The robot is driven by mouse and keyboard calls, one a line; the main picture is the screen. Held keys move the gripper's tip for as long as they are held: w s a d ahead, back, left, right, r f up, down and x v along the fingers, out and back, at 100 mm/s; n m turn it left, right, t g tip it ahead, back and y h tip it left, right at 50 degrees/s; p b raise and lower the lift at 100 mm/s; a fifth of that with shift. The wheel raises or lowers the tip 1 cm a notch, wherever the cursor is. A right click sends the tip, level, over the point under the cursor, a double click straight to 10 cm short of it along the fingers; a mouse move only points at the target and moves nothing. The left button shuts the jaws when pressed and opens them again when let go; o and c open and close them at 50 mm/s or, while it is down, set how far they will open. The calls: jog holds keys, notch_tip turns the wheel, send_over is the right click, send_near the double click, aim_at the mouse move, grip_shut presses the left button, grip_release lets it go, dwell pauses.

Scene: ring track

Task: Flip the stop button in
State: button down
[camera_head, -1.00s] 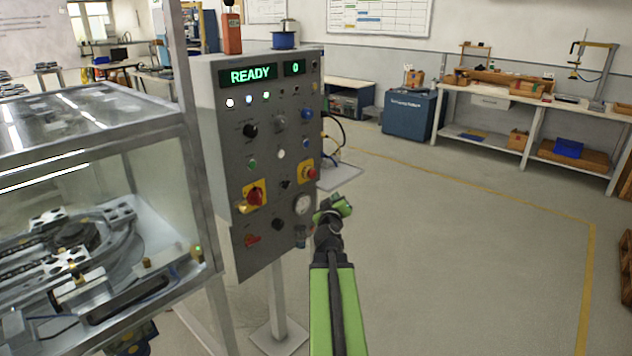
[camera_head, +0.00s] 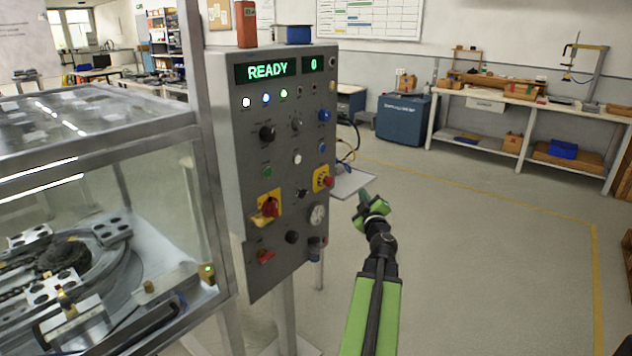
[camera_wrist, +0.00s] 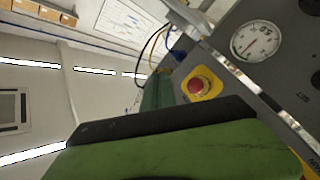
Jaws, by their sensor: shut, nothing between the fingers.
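The stop button is a red mushroom head on a yellow plate (camera_head: 322,179) at the right side of the grey control panel (camera_head: 224,128). In the wrist view the red button (camera_wrist: 198,86) on its yellow surround shows right of centre, beyond my gripper. My gripper (camera_head: 366,203) is shut and empty, to the right of the panel and a little below the button's height. It is apart from the panel. In the wrist view its green and black body fills the lower part, and its fingertips are hard to make out.
The panel shows READY and 0 on its displays (camera_head: 267,71). A red rotary switch (camera_head: 270,207) on yellow and a gauge (camera_head: 317,215) are near the button. A glass-walled enclosure (camera_head: 205,240) stands at the left. The floor (camera_head: 480,230) to the right is clear.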

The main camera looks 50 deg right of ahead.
jog(key=shift+s+d+r, duration=0.1)
jog(key=shift+s, duration=0.05)
send_near(334, 180)
jog(key=shift+w+d+r, duration=0.1)
jog(key=shift+w+d, duration=0.3)
jog(key=shift+d, duration=0.4)
jog(key=shift+w+d, duration=0.35)
jog(key=shift+d, duration=0.45)
jog(key=shift+w+d+r, duration=0.1)
jog(key=shift+w+d, duration=0.3)
jog(key=shift+d, duration=0.4)
jog(key=shift+w, duration=0.45)
jog(key=shift+w, duration=0.5)
dwell(0.8)
jog(key=shift+s, duration=0.95)
